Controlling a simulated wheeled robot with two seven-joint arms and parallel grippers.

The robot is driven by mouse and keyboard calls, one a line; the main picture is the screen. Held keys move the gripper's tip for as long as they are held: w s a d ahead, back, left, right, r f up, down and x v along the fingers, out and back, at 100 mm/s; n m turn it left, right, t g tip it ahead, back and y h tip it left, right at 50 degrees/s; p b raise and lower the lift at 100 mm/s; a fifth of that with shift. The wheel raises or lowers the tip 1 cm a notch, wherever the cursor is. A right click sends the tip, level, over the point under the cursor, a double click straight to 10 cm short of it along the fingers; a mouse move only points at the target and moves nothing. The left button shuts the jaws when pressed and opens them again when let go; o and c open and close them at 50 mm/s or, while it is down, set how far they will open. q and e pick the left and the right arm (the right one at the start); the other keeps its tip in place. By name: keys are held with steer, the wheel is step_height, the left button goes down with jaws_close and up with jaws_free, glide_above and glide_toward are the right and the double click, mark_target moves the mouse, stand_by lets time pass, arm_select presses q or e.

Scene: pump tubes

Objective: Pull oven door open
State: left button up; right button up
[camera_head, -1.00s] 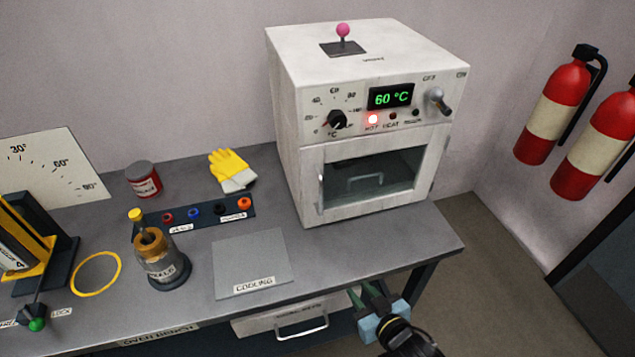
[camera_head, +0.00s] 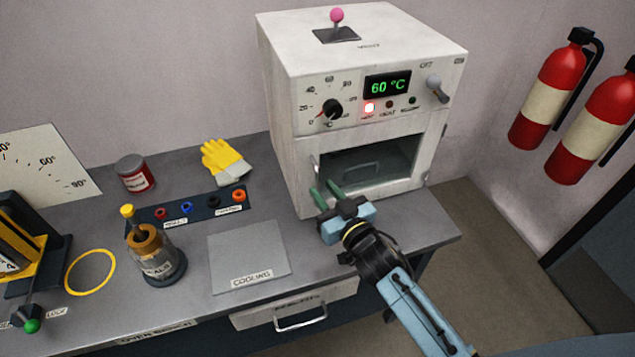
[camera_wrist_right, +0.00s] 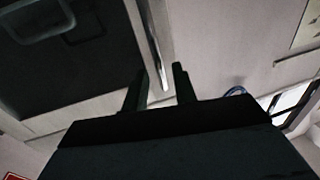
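The white oven (camera_head: 290,110) stands at the right end of the bench, its door (camera_head: 418,160) shut. A dark window in the door shows a handle-like loop inside. The upright metal door handle (camera_head: 316,166) is at the door's left edge; its lower part is hidden by my right gripper. My right gripper (camera_head: 326,190) is open in front of the handle, its green fingers pointing at it. In the right wrist view the handle (camera_wrist_right: 155,45) runs down to the gap between the two parted fingers (camera_wrist_right: 161,72); I cannot tell whether they touch it. My left gripper is not in view.
A grey cooling plate (camera_head: 248,245) and a glass jar (camera_head: 157,260) stand left of the gripper. Yellow gloves (camera_head: 225,160) and a red tin (camera_head: 135,174) lie farther back. A drawer (camera_head: 270,315) is below the bench front. Red extinguishers (camera_head: 545,100) hang on the right wall.

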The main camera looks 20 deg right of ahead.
mark_target(319, 185)
steer(key=shift+x, duration=1.9)
steer(key=shift+c, duration=0.5)
jaws_close()
